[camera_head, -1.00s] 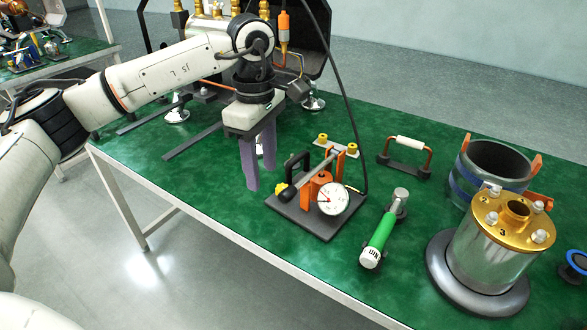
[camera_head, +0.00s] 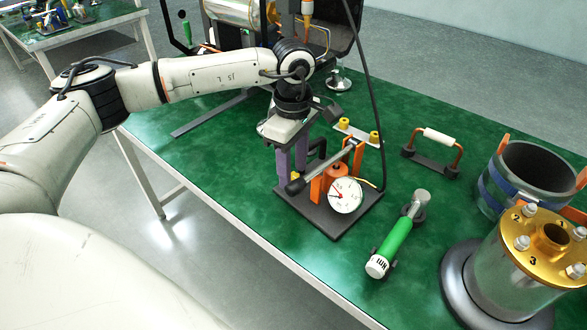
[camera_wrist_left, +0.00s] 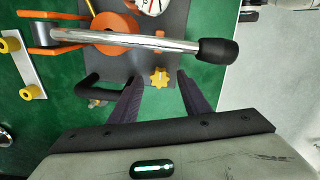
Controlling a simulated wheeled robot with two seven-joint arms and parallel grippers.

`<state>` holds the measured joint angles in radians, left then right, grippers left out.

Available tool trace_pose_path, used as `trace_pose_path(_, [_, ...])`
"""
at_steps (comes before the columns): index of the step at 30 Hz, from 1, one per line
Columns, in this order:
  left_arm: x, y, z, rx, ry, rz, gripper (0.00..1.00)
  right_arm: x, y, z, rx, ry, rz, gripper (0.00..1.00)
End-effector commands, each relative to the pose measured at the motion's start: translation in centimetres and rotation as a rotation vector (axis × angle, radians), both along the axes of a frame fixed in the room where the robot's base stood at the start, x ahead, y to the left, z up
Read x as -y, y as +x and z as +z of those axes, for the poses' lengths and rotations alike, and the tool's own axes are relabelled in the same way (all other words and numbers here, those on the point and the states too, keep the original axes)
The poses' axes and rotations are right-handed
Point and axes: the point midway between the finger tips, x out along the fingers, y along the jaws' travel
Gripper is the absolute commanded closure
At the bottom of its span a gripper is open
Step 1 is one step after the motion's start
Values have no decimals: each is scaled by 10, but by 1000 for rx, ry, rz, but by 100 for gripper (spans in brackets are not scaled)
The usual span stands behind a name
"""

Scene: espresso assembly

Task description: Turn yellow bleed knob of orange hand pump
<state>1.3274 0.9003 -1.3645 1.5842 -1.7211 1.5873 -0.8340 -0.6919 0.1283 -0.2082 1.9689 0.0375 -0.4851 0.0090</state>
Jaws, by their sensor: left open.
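The orange hand pump (camera_head: 317,187) stands on a dark base plate at the table's front, with a white dial gauge and a black-gripped lever. It also shows in the wrist view (camera_wrist_left: 118,46). Its yellow bleed knob (camera_wrist_left: 160,78) is a small lobed knob near the plate's edge. In the head view the knob is mostly hidden behind my fingers. My left gripper (camera_head: 293,162) is open, its purple fingers pointing down beside the pump. In the wrist view its fingertips (camera_wrist_left: 162,82) lie on either side of the knob, with gaps visible. My right gripper is out of view.
The pump lever (camera_wrist_left: 130,40) crosses close ahead of my fingertips, and a black handle (camera_wrist_left: 100,88) is beside the left finger. A green cylinder tool (camera_head: 396,236) lies right of the pump. A gold-topped canister (camera_head: 515,275) stands further right. A black hose runs behind the pump.

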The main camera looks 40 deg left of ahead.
Motion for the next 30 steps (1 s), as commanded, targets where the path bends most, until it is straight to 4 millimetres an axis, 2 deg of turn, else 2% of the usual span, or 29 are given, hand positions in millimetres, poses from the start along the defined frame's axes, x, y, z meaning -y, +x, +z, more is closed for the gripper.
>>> trace_pose_path(3, [0,0,-8,0,0,0,57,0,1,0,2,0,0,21])
trace_pose_path(11, [0,0,-9,0,-1,-1,57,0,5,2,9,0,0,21])
trace_pose_path(14, [0,0,-9,0,-1,-1,71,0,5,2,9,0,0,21])
trace_pose_path(19, [0,0,-9,0,-1,-1,98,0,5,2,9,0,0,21])
trace_pose_path(30, [1,0,-8,-1,-2,62,98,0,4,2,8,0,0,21])
